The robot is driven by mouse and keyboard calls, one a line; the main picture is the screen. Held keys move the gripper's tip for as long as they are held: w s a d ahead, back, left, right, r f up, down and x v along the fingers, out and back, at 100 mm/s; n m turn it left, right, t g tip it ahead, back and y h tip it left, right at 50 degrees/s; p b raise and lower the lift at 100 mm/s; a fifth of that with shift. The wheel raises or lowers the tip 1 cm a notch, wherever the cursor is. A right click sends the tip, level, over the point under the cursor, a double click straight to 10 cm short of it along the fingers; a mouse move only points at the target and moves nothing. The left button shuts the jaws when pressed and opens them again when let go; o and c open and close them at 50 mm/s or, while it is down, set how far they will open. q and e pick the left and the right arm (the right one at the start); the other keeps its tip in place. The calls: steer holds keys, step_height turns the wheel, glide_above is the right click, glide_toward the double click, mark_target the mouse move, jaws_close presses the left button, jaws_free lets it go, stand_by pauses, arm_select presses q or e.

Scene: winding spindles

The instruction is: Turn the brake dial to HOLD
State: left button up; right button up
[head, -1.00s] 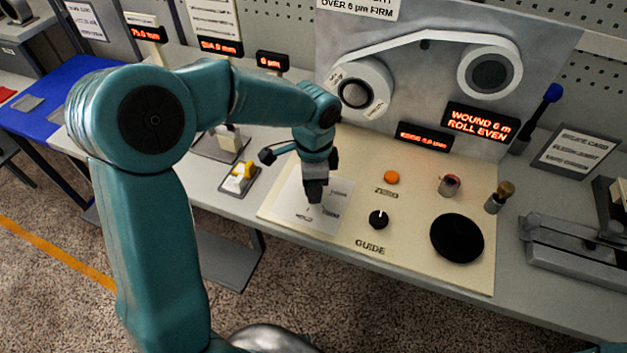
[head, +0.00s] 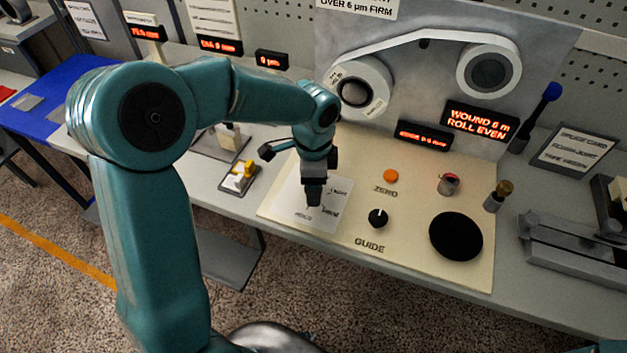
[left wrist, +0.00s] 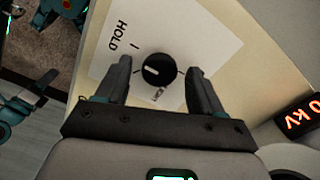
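The brake dial (left wrist: 159,70) is a round black knob with a white pointer line, seen in the left wrist view. It sits on a white card (left wrist: 205,40) on the cream panel. The word HOLD (left wrist: 117,37) and a tick are printed up and left of it; the pointer is not lined up with that tick. My left gripper (left wrist: 160,66) is open, one finger on each side of the dial, with gaps showing. In the head view, my left gripper (head: 314,198) points down over the card (head: 290,205) and hides the dial.
A yellow-and-white switch (head: 240,177) is on the left. The spindle panel (head: 420,80) stands behind.

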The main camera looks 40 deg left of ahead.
arm_select(q)
step_height(320, 180, up, 16)
steer(key=p, duration=0.1)
steer(key=shift+r, duration=0.15)
stand_by(0.6)
